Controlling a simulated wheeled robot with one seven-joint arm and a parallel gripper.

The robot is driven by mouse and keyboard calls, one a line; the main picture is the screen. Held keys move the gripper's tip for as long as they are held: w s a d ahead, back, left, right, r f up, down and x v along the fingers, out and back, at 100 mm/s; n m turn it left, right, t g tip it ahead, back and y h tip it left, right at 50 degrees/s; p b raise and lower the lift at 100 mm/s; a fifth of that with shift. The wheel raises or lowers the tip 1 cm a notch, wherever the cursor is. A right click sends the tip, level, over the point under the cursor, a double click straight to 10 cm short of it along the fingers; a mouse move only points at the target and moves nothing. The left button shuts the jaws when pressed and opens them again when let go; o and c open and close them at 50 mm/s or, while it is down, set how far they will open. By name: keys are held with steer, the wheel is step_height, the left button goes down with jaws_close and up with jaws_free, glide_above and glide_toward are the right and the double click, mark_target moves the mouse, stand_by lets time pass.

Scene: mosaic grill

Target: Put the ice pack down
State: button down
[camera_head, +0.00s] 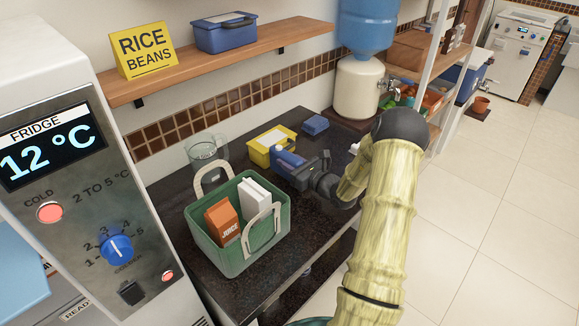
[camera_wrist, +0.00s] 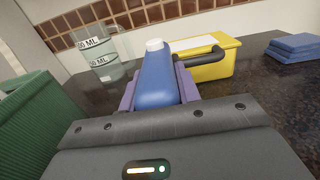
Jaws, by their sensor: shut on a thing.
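The ice pack (camera_head: 288,157) is blue with a white cap. In the wrist view the ice pack (camera_wrist: 157,80) stands between the two purple fingers, cap end pointing away from my wrist. My gripper (camera_head: 296,166) is shut on it, over the dark counter between the green basket and the yellow box. I cannot tell whether the ice pack touches the counter. Its lower side is hidden by my gripper.
A green basket (camera_head: 225,256) with a juice carton (camera_head: 222,221) and a white carton (camera_head: 254,199) is at the front left. A clear measuring jug (camera_head: 205,150), a yellow box (camera_head: 262,150) and a folded blue cloth (camera_head: 315,125) stand behind. Bare counter (camera_head: 300,232) lies right of the basket.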

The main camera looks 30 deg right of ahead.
step_height(320, 180, up, 8)
steer(key=shift+r+b, duration=0.2)
steer(key=shift+b, duration=0.15)
stand_by(0.5)
